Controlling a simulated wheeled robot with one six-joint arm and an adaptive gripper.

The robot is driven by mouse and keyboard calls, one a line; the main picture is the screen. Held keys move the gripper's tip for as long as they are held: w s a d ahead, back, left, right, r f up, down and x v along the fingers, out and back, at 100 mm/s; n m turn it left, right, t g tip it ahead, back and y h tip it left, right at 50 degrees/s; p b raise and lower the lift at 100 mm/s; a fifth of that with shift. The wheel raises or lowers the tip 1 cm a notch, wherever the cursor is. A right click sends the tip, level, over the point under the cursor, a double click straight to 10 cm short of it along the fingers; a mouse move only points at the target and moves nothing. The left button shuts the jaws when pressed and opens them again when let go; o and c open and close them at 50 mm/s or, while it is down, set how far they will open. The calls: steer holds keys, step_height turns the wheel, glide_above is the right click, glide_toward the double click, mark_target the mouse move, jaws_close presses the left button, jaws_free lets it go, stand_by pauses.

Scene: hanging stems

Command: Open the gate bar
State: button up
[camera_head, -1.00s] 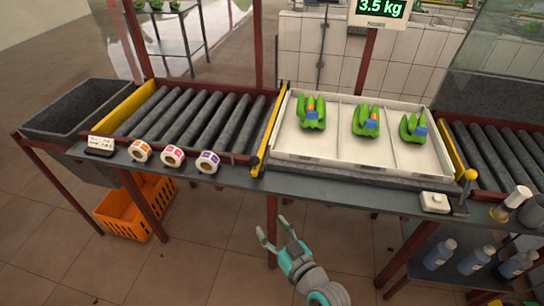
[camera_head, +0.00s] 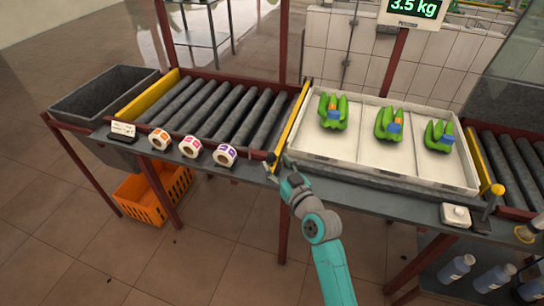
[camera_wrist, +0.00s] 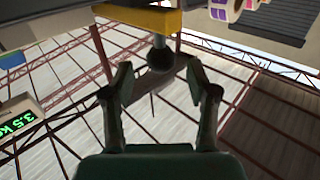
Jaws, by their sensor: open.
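The yellow gate bar (camera_head: 291,124) lies between the left roller conveyor and the white tray, its near end at the table's front edge. A dark round knob sits at that end. In the wrist view the knob (camera_wrist: 160,59) hangs below the yellow bar end (camera_wrist: 138,18). My gripper (camera_head: 280,164) is at the knob, its fingers partly hard to make out in the head view. In the wrist view my gripper (camera_wrist: 160,78) is open, with a finger on either side of the knob and a gap to each; no contact is visible.
The white tray (camera_head: 345,158) holds green banana bunches. Label rolls (camera_head: 191,147) stand on the front ledge left of my gripper. A second yellow bar (camera_head: 476,160) with a yellow ball knob (camera_head: 498,190) is at the right. An orange crate (camera_head: 140,198) is below.

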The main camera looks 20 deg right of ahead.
mark_target(274, 160)
steer(key=shift+w+a, duration=0.2)
steer(key=shift+w, duration=0.75)
steer(key=shift+w+a, duration=0.15)
steer(key=shift+w, duration=0.8)
steer(key=shift+c, duration=0.2)
jaws_close()
